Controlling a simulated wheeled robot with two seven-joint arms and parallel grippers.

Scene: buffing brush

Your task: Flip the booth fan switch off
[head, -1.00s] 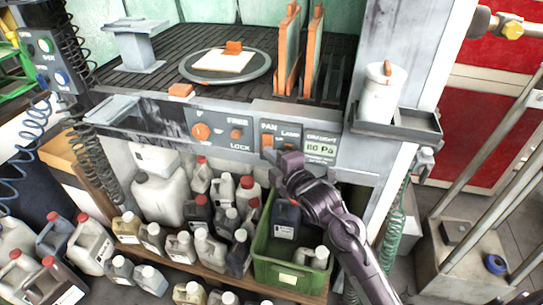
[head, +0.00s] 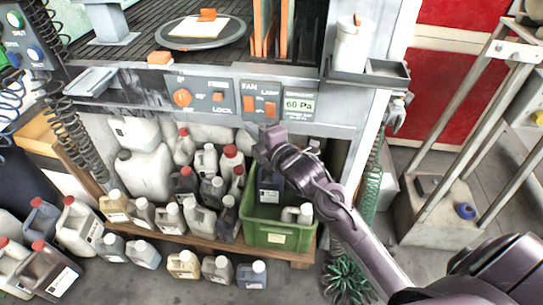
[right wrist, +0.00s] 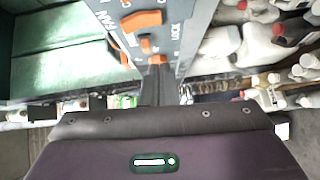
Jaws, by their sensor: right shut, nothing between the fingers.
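The fan switch (head: 248,103) is a small orange rocker under the label FAN on the grey front panel (head: 135,108). The orange lamp switch (head: 270,108) sits just to its right. My right gripper (head: 268,137) is shut and empty, just below these two switches at the panel's lower edge. In the right wrist view the shut fingers (right wrist: 157,85) point at the panel, close to an orange switch (right wrist: 157,60); I cannot tell whether they touch it. The pressure display (head: 299,105) reads 60 Pa. My left gripper is not in view.
An orange knob (head: 182,97) and the lock switch (head: 218,97) are farther left on the panel. A grey tray (head: 375,78) juts out at right. A green crate (head: 278,235) and several jugs stand below. The floor at right is partly clear.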

